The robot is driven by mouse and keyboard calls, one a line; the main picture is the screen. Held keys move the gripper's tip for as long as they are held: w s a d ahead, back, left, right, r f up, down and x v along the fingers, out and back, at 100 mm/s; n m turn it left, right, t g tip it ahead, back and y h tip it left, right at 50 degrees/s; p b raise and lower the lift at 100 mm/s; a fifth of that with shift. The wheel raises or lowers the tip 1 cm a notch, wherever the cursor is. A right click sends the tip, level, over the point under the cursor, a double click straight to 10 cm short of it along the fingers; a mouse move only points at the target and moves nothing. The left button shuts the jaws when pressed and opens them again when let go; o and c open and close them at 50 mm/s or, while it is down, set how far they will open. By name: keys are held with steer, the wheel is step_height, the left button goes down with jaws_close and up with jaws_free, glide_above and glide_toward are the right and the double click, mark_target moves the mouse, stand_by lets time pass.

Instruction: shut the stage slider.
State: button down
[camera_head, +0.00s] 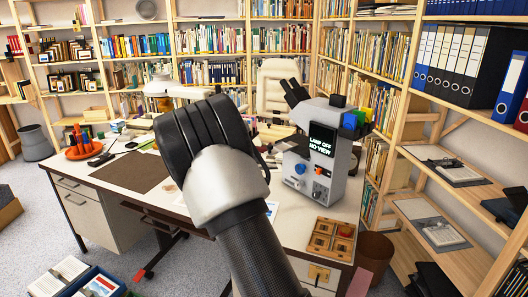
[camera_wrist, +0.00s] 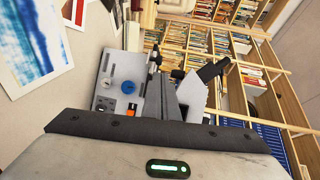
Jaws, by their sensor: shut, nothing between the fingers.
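The white microscope (camera_head: 322,150) stands on the desk, right of my arm in the head view. Its screen reads "LAMP OFF NO VIEW", with a blue knob (camera_head: 300,168) and a small orange-red control (camera_head: 318,172) below. I cannot tell which part is the stage slider. In the wrist view the microscope front (camera_wrist: 120,72) lies turned sideways, with the blue knob (camera_wrist: 129,87) and the orange control (camera_wrist: 131,111) showing. My arm hides the fingertips in the head view.
A wooden compartment tray (camera_head: 331,240) lies at the desk's front right. A brown mat (camera_head: 130,172) and a red-orange holder (camera_head: 84,150) are on the left. Bookshelves (camera_head: 400,90) stand close behind and to the right. Prints (camera_wrist: 30,45) show in the wrist view.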

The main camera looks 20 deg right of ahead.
mark_target(284, 150)
steer(key=x, duration=1)
steer(key=shift+w, duration=0.1)
steer(key=shift+f, duration=0.1)
steer(key=w+d, duration=0.1)
steer(key=d, duration=0.2)
steer(key=w+d+b, duration=0.1)
steer(key=d, duration=0.2)
steer(key=w+d+b, duration=0.1)
steer(key=d, duration=0.2)
steer(key=shift+w+d, duration=0.1)
steer(key=shift+d, duration=0.15)
steer(key=shift+w+d, duration=0.1)
steer(key=shift+d, duration=0.3)
steer(key=shift+d+r, duration=0.1)
steer(key=shift+r, duration=0.15)
